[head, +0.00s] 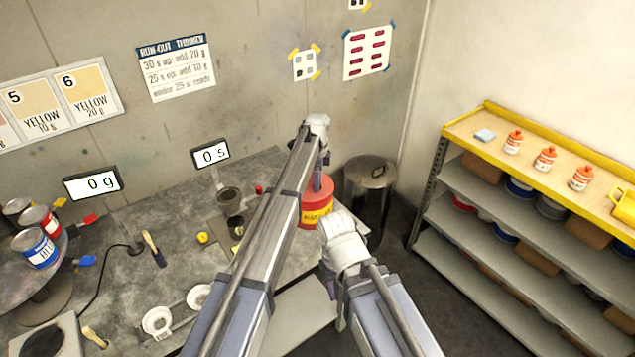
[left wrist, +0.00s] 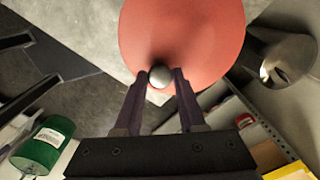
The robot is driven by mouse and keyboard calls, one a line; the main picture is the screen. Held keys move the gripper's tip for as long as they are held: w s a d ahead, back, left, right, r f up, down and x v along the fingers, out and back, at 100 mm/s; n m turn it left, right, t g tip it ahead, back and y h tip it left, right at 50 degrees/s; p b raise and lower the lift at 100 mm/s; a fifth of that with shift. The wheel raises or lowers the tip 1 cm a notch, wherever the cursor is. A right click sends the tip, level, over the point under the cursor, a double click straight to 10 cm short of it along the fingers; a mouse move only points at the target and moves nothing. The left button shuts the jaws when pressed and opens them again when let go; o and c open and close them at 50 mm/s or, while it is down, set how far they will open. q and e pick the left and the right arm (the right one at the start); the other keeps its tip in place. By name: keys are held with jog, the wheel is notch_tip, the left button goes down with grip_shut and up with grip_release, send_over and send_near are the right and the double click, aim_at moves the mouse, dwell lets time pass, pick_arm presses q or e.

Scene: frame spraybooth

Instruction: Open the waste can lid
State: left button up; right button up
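A grey ball knob (left wrist: 160,77) sits near the lid's edge. My left gripper (left wrist: 160,74) has a finger on each side of the knob, with no clear gap. In the head view the left gripper (head: 318,184) points down at the can, its tips hard to make out.
A metal bin (head: 370,174) with a handled lid stands right of the red can. A yellow-topped shelf unit (head: 540,165) with bottles and cans is at the right. The grey table (head: 120,280) at the left holds paint cans, brushes and cups. A green can (left wrist: 42,145) shows in the left wrist view.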

pick_arm(q)
grip_shut()
dwell(0.9)
